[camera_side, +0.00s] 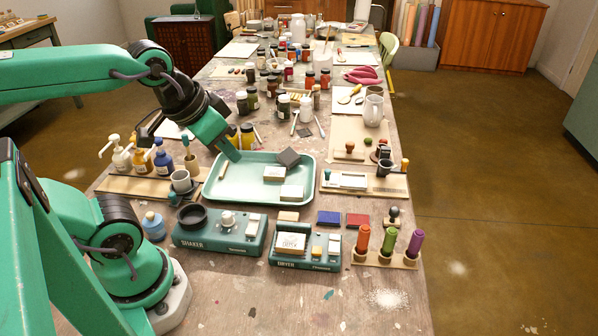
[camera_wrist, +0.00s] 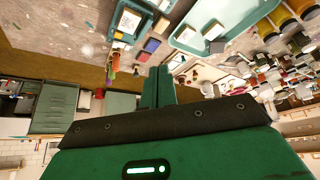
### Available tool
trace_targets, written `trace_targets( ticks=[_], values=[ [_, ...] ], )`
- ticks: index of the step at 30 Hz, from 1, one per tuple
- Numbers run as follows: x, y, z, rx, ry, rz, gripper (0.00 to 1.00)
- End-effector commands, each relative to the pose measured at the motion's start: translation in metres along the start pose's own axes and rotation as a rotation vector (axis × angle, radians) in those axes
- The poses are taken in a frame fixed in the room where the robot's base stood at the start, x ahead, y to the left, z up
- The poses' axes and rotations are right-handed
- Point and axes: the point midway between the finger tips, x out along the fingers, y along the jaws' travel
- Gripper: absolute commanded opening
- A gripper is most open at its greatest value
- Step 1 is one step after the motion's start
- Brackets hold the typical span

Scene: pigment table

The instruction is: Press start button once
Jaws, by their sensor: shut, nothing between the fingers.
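Two green devices stand at the front of the table: one lettered SHAKER (camera_side: 197,243), with a dark ring and a white knob (camera_side: 227,219), and one lettered DRYER (camera_side: 300,264), with a white pad (camera_side: 291,243) on top. A small yellow part (camera_side: 317,246) and a white part (camera_side: 334,245) sit at the dryer's right. I cannot tell which part is the start button. My gripper (camera_side: 236,156) is shut and empty, above the back left of the pale green tray (camera_side: 240,197), apart from both devices. Its closed fingers also show in the wrist view (camera_wrist: 158,86).
The tray holds a dark block (camera_side: 289,157) and two pale blocks. A blue block (camera_side: 328,217) and a red block (camera_side: 357,220) lie behind the dryer. A rack with orange, green and purple sticks (camera_side: 389,241) stands right. Jars crowd the back; the front table is mostly clear.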

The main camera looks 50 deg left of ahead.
Motion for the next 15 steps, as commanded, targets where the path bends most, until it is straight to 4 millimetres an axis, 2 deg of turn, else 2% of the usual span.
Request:
trace_targets(
  ticks=[8, 15],
  values=[
    [0.0003, 0.0005, -0.0008, 0.014, -0.003, 0.001, 0.0],
    [0.0033, 0.0048, -0.0063, 0.133, -0.029, 0.011, 0.0]
  ],
)
